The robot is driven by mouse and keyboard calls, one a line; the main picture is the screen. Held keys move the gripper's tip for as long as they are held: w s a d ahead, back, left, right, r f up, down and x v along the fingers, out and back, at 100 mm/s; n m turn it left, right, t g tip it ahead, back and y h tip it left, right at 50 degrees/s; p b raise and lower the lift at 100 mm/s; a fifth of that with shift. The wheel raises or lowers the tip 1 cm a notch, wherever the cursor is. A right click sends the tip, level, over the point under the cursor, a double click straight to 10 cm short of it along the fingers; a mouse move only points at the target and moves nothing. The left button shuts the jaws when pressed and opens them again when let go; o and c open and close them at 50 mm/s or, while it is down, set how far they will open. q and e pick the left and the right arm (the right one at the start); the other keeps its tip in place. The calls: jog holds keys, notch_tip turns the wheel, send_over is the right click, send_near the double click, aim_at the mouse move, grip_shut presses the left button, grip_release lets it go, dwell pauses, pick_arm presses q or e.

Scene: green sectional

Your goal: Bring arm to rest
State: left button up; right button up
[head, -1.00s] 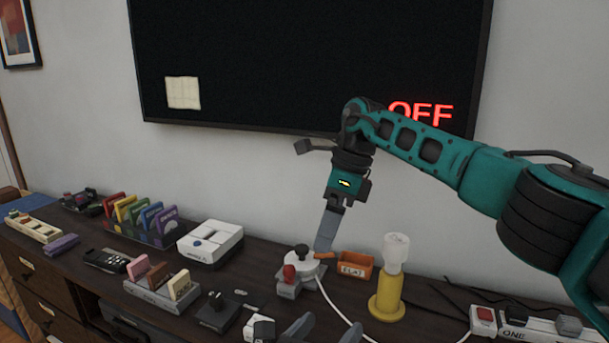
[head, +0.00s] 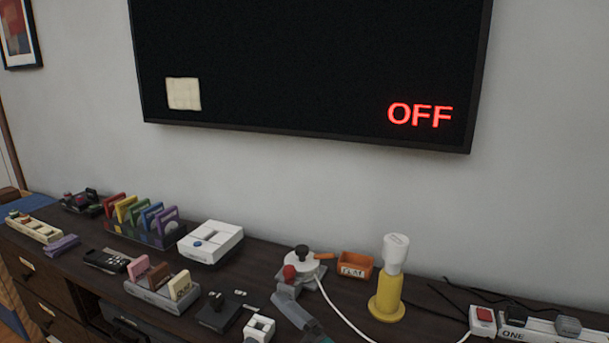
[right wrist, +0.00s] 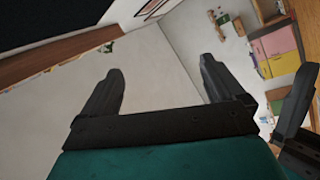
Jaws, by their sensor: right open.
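My right gripper (right wrist: 160,65) is open and empty in the right wrist view, its two dark fingers wide apart against a pale surface. In the head view a grey gripper part (head: 298,315) shows at the bottom edge, in front of the white round device; I cannot tell for sure which arm it belongs to. Another dark finger-like part (right wrist: 297,105) shows at the right of the right wrist view, perhaps of my left gripper.
The dark cabinet top (head: 350,325) holds a white round device (head: 300,262), an orange bin (head: 355,265), a yellow stand with a white top (head: 387,306), a white console (head: 212,242), several coloured cartridges (head: 147,218) and a power strip (head: 540,328). A wall screen (head: 300,70) reads OFF.

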pick_arm(q)
jog(key=s+a+f+n+g+y, duration=0.2)
jog(key=s+a+f+n, duration=0.3)
jog(key=s+a+n, duration=0.3)
jog(key=s+n, duration=0.2)
jog(key=n, duration=0.2)
jog(key=shift+a+f+n+y, duration=0.2)
jog(key=shift+a+n+y, duration=0.1)
jog(key=shift+a+y, duration=0.1)
pick_arm(e)
jog(key=s+d+f+m+g+h, duration=0.1)
jog(key=s+d+f+m+h, duration=0.6)
jog(key=s+d+f+m, duration=0.2)
jog(key=s+d+f+m+g+h, duration=0.2)
jog(key=s+d+f+m+h, duration=0.5)
jog(key=d, duration=0.7)
notch_tip(320, 180, down, 4)
jog(key=s+m, duration=0.2)
jog(key=m, duration=0.1)
jog(key=shift+m, duration=0.4)
pick_arm(q)
jog(key=shift+w, duration=0.1)
jog(key=shift+c, duration=0.4)
pick_arm(e)
jog(key=shift+w+d, duration=0.1)
jog(key=shift+c, duration=0.3)
